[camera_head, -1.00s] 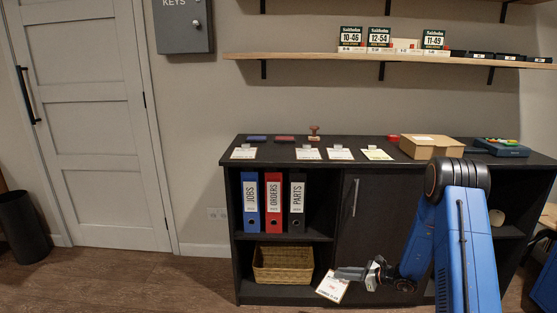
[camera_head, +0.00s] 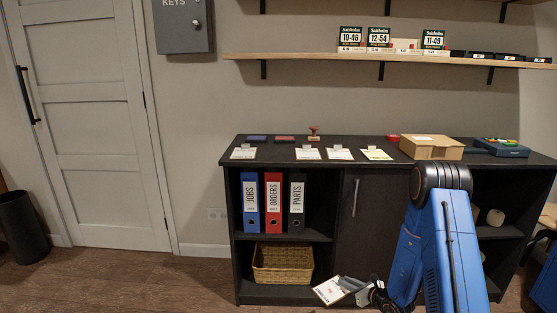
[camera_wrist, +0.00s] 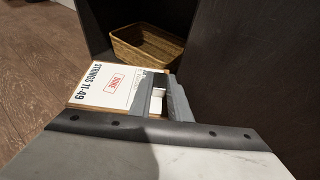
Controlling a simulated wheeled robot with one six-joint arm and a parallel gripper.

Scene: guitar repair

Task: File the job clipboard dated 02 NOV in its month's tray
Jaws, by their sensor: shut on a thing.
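My gripper (camera_head: 352,285) is low in front of the dark cabinet, shut on the edge of a clipboard (camera_head: 328,291). In the wrist view the two fingers (camera_wrist: 158,98) grip the clipboard (camera_wrist: 108,84) near its clip end. Its white sheet reads "STRINGS 11-49" with a red "DONE" stamp; I can read no date on it. The clipboard is tilted and held clear of the cabinet, near the wicker basket (camera_head: 283,264). No tray marked with a month is legible in view. Several other small clipboards or cards (camera_head: 341,154) lie on the cabinet top, their writing too small to read.
The dark cabinet (camera_head: 345,215) holds blue, red and black binders (camera_head: 274,203); the basket sits on its lower shelf. A cardboard box (camera_head: 431,147), a stamp (camera_head: 314,132) and ink pads (camera_head: 257,138) stand on top. Free floor (camera_head: 170,285) lies to the left.

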